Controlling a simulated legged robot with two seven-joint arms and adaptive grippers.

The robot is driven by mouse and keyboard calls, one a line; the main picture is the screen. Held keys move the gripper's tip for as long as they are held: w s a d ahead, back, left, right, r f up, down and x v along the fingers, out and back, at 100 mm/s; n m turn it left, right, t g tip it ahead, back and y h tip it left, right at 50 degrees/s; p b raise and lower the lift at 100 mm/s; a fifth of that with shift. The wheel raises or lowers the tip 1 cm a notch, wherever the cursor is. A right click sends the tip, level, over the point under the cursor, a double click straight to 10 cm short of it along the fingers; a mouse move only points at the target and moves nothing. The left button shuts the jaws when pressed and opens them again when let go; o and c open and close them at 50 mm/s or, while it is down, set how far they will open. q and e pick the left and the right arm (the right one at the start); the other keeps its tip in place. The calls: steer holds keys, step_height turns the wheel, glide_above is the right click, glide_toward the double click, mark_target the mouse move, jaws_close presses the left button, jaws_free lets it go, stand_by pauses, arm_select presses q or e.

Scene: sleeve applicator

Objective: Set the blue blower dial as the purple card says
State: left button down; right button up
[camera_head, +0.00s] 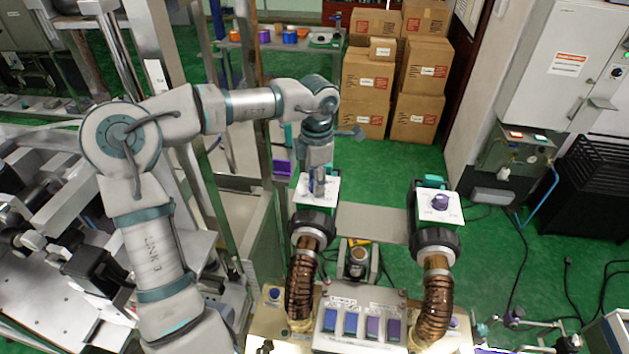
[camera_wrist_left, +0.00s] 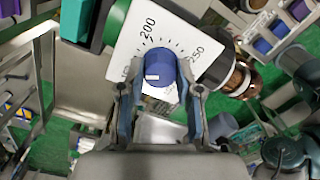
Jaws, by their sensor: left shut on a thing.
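My left gripper (camera_wrist_left: 160,88) is shut on the dial, a finger on each side. A small white mark shows on the dial's face. In the head view my left gripper (camera_head: 318,188) is over the left blower's white plate (camera_head: 302,188) and mostly hides the dial. Coloured cards stand on a grey holder (camera_head: 361,345), a purple card (camera_head: 393,330) at its right end; its writing is too small to read. My right gripper is not in view.
A second blower with a purple dial (camera_head: 440,202) on a white plate stands to the right. Ribbed copper-coloured hoses (camera_head: 300,285) run below both blowers. Cardboard boxes (camera_head: 367,78) are stacked at the back. Green floor is clear between the blowers and the boxes.

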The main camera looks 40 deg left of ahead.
arm_select(q)
steer(key=shift+w+r, duration=0.15)
steer(key=shift+r, duration=0.1)
steer(key=c, duration=0.8)
jaws_free()
steer(key=shift+o, duration=0.2)
steer(key=shift+w+d+f, duration=0.1)
steer(key=shift+w+f, duration=0.05)
steer(key=shift+f, duration=0.05)
steer(key=shift+r, duration=0.4)
step_height(320, 180, up, 11)
steer(key=shift+r, duration=0.1)
